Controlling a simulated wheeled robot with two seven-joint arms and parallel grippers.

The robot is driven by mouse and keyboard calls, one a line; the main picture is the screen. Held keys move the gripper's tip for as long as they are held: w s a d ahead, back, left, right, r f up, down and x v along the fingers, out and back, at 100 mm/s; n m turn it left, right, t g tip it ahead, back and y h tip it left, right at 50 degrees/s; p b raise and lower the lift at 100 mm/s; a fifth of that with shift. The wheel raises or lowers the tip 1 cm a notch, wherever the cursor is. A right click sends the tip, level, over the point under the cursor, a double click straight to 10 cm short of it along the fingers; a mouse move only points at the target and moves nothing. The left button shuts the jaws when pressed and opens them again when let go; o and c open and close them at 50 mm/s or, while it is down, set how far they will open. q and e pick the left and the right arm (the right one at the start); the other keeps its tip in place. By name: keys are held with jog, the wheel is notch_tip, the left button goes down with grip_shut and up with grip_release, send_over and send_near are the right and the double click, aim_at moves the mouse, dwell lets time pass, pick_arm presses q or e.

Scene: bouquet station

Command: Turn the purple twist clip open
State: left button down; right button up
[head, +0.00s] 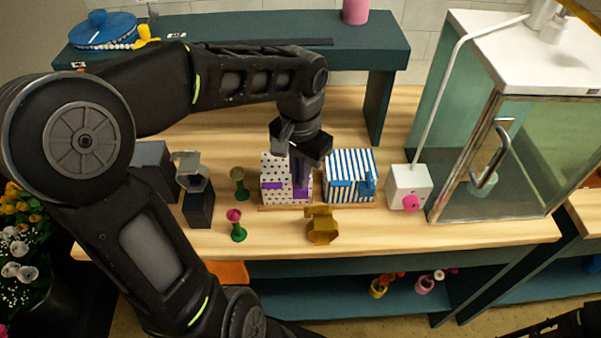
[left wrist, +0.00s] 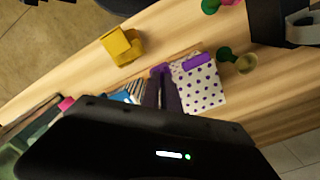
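The purple twist clip (head: 272,185) is on the front of a white bag with purple dots (head: 274,165). Its band lies across the bag and its turning end is at the bag's right side. In the left wrist view the clip (left wrist: 193,62) shows its band and its purple end between my fingertips. My left gripper (head: 301,181) points down in front of the dotted bag. Its two fingers are close together, with the clip's end between their tips; they look shut on it. My right gripper is not in view; only a dark piece of my right arm shows at the bottom right.
A blue-striped bag with a blue clip (head: 341,182) stands close on the right. A yellow-brown holder (head: 322,226) is in front. A white box with a pink knob (head: 408,186) and a glass cabinet (head: 490,160) are right.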

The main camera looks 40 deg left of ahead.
pick_arm(q)
jog(key=m, duration=0.5)
jog(key=shift+m, duration=0.4)
jog(key=shift+m+p, duration=0.3)
jog(key=shift+m, duration=1.9)
jog(key=c, duration=1.6)
grip_release()
notch_tip(320, 180, up, 8)
jog(key=shift+f+b, duration=0.1)
jog(key=shift+b, duration=0.35)
